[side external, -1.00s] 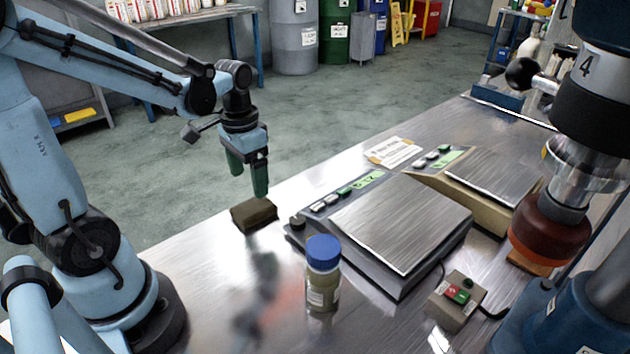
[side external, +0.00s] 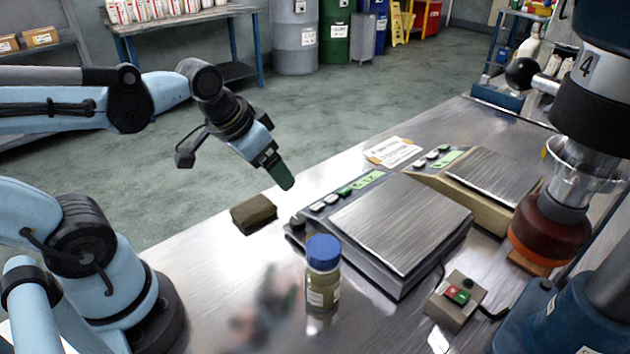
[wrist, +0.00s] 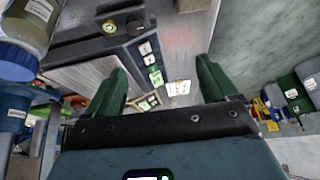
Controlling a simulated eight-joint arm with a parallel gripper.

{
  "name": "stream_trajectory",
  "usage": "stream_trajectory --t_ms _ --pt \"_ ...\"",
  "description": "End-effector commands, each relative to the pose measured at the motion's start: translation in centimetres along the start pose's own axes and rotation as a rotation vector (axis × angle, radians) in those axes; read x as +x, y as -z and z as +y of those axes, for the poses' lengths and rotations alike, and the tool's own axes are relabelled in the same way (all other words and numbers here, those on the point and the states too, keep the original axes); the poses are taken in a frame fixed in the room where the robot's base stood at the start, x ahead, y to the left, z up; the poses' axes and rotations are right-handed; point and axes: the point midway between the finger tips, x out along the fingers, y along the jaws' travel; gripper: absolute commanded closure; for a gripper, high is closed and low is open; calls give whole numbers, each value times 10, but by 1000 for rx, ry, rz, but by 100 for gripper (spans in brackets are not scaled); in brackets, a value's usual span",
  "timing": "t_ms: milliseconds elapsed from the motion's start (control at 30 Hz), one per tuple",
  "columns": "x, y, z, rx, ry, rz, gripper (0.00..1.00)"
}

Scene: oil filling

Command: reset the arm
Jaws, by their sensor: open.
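My gripper (side external: 281,176) is in the air above the far edge of the metal table, up and to the right of a dark sponge-like block (side external: 254,214). Its green fingers tilt down to the right and hold nothing. In the wrist view the two fingers (wrist: 160,88) stand wide apart with only background between them. A jar with a blue lid (side external: 323,272) stands upright on the table in front of the nearer scale (side external: 405,222). The jar also shows at the upper left of the wrist view (wrist: 22,35).
A second scale (side external: 490,180) stands behind the first, with a paper sign (side external: 394,152) beside it. A red-green button box (side external: 456,298) lies at the front right.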

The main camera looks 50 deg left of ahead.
Motion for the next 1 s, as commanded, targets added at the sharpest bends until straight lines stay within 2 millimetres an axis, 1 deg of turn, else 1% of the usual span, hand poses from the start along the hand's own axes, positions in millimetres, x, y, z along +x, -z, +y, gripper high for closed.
stream_trajectory --t_ms 33,100,233,1000 --pt "0 -2 8 2 -10 45 14" --pt "-1 -2 15 -3 -20 94 14" --pt "-2 -1 21 -9 -32 142 14" --pt "-2 0 21 -11 -32 146 14"
